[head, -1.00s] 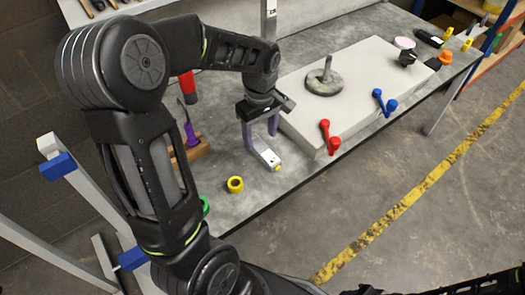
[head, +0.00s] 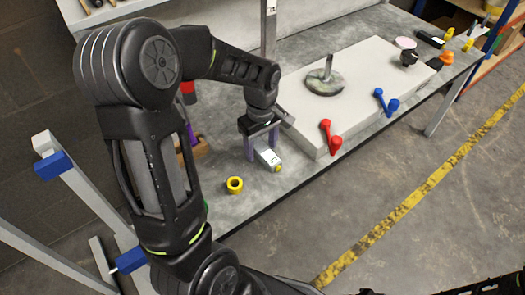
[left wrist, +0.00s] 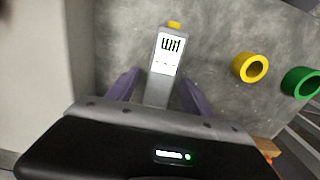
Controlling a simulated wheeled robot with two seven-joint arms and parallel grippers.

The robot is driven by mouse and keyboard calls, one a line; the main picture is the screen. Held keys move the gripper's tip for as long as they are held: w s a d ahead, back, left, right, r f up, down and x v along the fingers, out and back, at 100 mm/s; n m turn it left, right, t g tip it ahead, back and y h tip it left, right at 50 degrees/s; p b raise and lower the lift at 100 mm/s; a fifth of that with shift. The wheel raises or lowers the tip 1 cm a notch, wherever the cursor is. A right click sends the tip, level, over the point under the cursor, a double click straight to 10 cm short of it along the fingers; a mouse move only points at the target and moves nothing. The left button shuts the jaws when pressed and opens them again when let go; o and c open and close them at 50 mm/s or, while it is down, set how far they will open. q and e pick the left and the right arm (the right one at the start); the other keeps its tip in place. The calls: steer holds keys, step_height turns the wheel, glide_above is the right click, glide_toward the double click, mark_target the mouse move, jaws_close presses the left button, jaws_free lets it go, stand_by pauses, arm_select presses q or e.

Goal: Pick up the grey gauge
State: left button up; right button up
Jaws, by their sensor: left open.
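The grey gauge (head: 269,158) lies on the bench near its front edge, left of the light slab. It has a white label with dark marks and a yellow tip, and it also shows in the left wrist view (left wrist: 167,58). My left gripper (head: 262,146) is open, its purple fingers pointing down at the gauge. In the left wrist view the fingers (left wrist: 160,90) stand one on each side of the gauge's near end, with gaps visible. The exact fingertip height above the bench is hard to tell. My right gripper does not show.
A yellow ring (head: 235,184) lies left of the gauge, with a green ring (left wrist: 301,83) beyond it. The light slab (head: 310,108) close on the right carries a red-handled piece (head: 329,137), a blue one (head: 384,103) and a round disc with a post (head: 323,82).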

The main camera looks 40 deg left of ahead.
arm_select(q)
jaws_close()
stand_by(0.6)
